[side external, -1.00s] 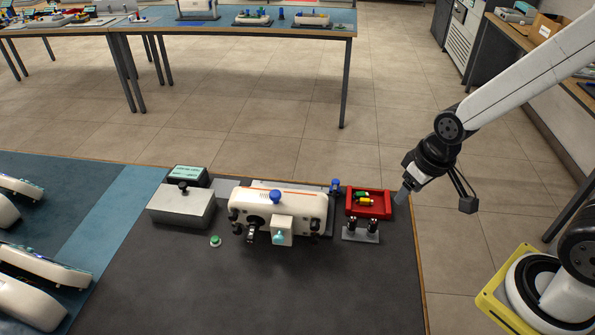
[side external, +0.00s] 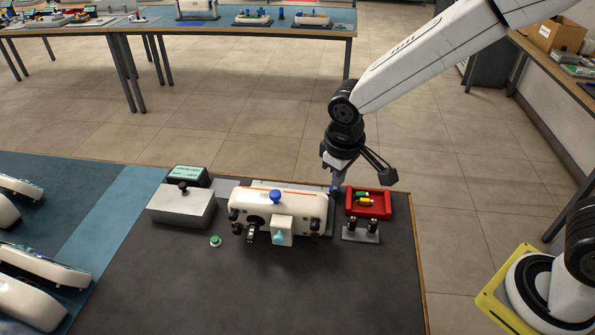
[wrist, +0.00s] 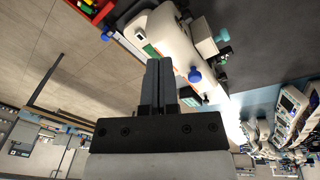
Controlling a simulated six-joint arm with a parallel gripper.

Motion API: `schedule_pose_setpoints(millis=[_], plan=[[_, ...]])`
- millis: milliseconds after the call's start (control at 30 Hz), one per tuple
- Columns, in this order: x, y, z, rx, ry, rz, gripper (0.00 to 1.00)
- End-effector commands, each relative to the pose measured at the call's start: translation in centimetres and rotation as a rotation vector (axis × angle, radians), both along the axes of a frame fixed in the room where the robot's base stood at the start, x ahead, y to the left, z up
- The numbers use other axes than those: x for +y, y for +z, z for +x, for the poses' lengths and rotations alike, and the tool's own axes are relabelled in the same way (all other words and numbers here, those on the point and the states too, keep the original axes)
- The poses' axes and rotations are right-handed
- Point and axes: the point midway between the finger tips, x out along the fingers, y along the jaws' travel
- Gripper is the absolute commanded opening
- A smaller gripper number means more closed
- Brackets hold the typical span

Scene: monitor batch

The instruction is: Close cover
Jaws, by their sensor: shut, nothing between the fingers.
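A white monitor (side external: 300,205) with a blue knob (side external: 275,196) on top lies on the dark work mat. A small white box with a teal knob (side external: 278,238) is on its front. Which part is the cover, and how far it stands open, I cannot tell. In the wrist view, the monitor's white body (wrist: 175,42) shows a green patch (wrist: 150,50) near my fingers. A second blue knob (wrist: 105,37) is by the monitor's end. My gripper (side external: 337,189) is shut and empty, pointing down at the monitor's back right corner. Contact is unclear.
A red tray (side external: 384,212) with small coloured parts and a grey block with two black pegs (side external: 374,236) are to the right. A grey box with a black knob (side external: 182,209) and a green button (side external: 215,241) are left. The front of the mat (side external: 330,295) is clear.

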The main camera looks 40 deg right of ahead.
Motion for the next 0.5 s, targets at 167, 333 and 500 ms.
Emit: schedule_pose_setpoints(millis=[167, 333, 500], plan=[[4.9, 0.0, 2.8, 0.013, 0.077, -0.081, 0.00], [9.8, -0.1, 4.6, 0.006, 0.133, -0.164, 0.00], [14.2, -0.2, 5.6, -0.017, 0.170, -0.240, 0.00]])
